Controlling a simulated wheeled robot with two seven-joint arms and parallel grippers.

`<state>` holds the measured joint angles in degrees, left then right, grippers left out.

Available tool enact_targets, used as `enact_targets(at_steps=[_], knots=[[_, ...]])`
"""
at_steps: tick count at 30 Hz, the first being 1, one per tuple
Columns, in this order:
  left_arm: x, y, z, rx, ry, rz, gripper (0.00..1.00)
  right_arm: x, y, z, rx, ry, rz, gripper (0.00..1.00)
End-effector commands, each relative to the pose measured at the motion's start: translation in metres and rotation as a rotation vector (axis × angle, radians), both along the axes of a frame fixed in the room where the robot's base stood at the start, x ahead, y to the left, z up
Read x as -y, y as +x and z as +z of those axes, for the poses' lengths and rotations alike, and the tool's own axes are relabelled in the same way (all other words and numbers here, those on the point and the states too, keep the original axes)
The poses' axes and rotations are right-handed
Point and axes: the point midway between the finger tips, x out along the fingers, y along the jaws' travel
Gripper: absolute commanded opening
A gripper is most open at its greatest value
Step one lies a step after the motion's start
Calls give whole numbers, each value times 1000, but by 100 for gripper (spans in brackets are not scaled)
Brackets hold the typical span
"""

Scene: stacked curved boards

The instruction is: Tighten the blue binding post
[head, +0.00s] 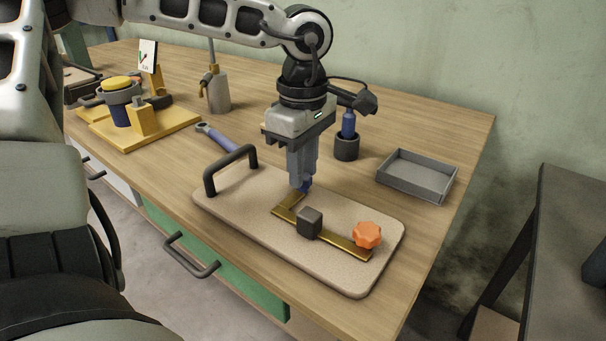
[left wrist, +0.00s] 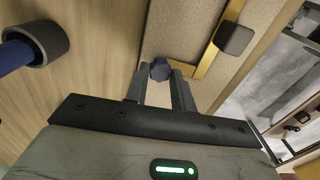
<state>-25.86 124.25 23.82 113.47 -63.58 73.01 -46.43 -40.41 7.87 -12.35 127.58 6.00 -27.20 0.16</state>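The blue binding post (head: 307,186) stands at the far end of a brass strip (head: 290,206) on a speckled board (head: 235,199). It is mostly hidden by my left gripper (head: 301,184) in the head view. In the left wrist view the blue post (left wrist: 159,70) sits between the two fingertips, which are close on both sides of it. My left gripper points down and looks shut on the post. An orange knob (head: 367,235) stands at the strip's near end, and a dark block (head: 309,222) sits at its middle. My right gripper is not in view.
The board has a black handle (head: 229,171). A grey tray (head: 418,176) lies to the right. A dark cup (head: 346,147) holding a blue-handled tool stands behind the gripper. A blue-handled wrench (head: 215,136), bottle (head: 215,90) and yellow fixture (head: 137,126) are to the left.

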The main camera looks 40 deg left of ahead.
Motion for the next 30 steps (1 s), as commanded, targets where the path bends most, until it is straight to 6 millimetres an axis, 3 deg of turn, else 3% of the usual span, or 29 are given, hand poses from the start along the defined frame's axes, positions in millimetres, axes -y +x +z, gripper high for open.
enact_targets(at_steps=[13, 30], knots=[[0, 0, 5, 1, 0, 1, 38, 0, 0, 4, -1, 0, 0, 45], [0, 0, 60, 1, 0, 2, 38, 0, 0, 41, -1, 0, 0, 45]])
